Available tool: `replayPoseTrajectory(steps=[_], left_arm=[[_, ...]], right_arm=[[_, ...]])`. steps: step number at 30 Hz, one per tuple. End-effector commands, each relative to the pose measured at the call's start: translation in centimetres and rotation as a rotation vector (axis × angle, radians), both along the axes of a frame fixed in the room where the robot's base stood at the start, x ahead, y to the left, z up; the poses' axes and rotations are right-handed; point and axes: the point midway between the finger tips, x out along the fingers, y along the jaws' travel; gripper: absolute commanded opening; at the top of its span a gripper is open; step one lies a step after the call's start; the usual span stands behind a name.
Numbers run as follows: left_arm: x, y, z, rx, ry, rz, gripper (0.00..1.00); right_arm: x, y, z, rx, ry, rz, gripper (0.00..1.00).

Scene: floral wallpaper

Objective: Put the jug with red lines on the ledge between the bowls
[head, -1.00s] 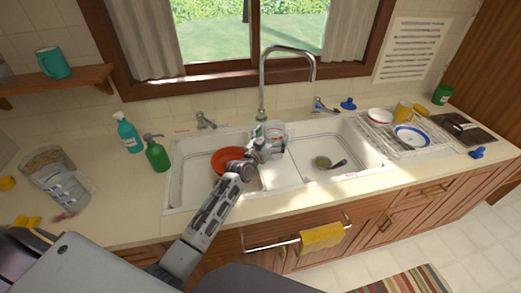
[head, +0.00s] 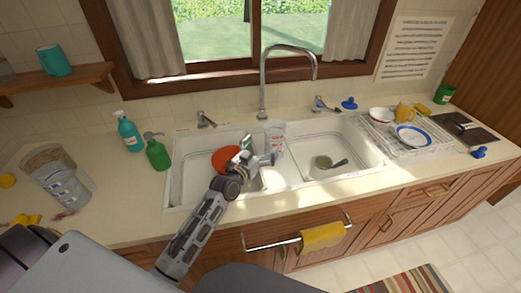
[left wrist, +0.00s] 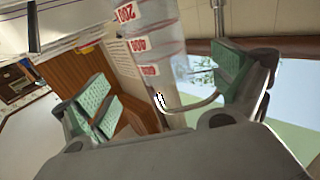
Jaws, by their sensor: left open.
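The clear jug with red lines (head: 276,136) stands upright on the ledge (head: 280,176) between the two sink bowls, towards its far end by the tap. In the left wrist view the jug (left wrist: 150,45) shows red number marks and a curved handle near one finger. My left gripper (head: 260,151) is open and empty, just in front and to the left of the jug. In the left wrist view its green-padded fingers (left wrist: 163,90) stand wide apart, with the jug beyond them; I see no grip on it. My right gripper is not in view.
The left sink bowl holds a red dish (head: 226,159); the right one holds a small green dish (head: 323,161). The tall tap (head: 263,85) rises behind the ledge. Two bottles, green (head: 157,154) and teal (head: 129,134), stand left. A dish rack (head: 378,137) stands right.

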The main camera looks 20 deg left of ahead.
Motion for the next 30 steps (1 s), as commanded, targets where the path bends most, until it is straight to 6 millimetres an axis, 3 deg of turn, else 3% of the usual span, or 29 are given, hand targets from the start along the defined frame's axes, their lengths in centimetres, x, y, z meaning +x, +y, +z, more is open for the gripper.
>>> replayPoseTrajectory(steps=[8,30], left_arm=[[-1.14,0.2,0.08,0.001,-0.001,-0.001,0.96],[-1.19,0.2,0.07,0.0,-0.001,-0.001,0.96]], right_arm=[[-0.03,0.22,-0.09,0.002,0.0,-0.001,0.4],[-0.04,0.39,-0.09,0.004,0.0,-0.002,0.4]])
